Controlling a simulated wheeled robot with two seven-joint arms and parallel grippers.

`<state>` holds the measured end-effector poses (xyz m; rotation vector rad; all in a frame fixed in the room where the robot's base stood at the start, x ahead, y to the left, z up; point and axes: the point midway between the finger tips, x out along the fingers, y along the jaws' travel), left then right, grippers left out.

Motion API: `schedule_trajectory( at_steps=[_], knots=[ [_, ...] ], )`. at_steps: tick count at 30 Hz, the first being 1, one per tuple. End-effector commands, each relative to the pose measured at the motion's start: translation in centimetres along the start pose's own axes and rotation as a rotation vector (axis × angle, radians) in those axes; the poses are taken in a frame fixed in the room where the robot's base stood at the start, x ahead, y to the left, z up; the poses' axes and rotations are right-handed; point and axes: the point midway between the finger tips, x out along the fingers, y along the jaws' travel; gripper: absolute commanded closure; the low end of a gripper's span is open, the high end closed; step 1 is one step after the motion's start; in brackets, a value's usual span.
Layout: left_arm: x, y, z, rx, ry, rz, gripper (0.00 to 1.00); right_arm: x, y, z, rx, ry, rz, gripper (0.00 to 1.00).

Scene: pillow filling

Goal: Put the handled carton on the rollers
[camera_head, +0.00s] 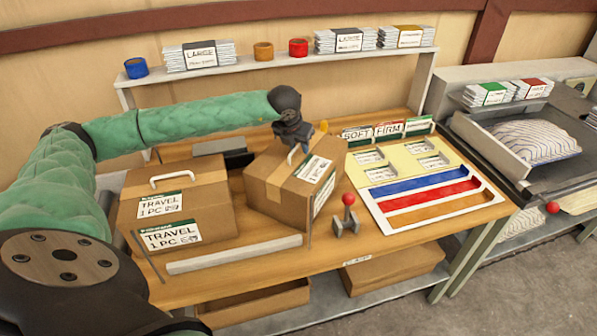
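A brown carton (272,190) with a white TRAVEL label stands turned and tilted at the middle of the bench. My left gripper (298,146) is at its top and appears shut on its white handle, which the fingers partly hide. A second brown carton (215,205) with a white handle and TRAVEL labels sits upright to the left of it. Whether the held carton is clear of the bench is hard to tell. I cannot clearly make out any rollers. My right gripper is not in view.
A grey bar (235,253) runs along the bench front. A red-knobbed lever (348,205) stands right of the held carton, before a board (395,165) with coloured strips. A machine with a striped pillow (535,142) is at right.

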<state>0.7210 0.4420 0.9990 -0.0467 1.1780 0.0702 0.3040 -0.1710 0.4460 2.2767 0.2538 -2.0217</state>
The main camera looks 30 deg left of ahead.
Motion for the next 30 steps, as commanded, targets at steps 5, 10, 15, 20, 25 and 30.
schedule_trajectory(
  at_steps=[5, 10, 15, 20, 25, 30],
  knots=[
    [0.51, -0.01, 0.0, 0.0, 0.0, -0.001, 0.66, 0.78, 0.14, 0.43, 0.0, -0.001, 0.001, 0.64],
    [0.54, -0.01, -0.01, 0.0, 0.0, -0.001, 0.66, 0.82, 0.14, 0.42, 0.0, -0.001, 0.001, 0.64],
    [0.52, -0.01, -0.01, 0.0, 0.0, -0.001, 0.94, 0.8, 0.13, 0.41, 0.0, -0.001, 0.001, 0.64],
    [0.51, 0.0, -0.01, 0.0, 0.0, 0.0, 1.0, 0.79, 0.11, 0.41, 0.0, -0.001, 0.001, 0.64],
    [0.5, 0.0, -0.01, 0.0, 0.0, 0.0, 1.0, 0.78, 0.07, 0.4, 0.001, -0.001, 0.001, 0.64],
    [0.49, 0.0, 0.0, 0.0, 0.0, 0.0, 1.0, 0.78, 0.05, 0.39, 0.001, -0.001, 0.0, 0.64]
  ],
)
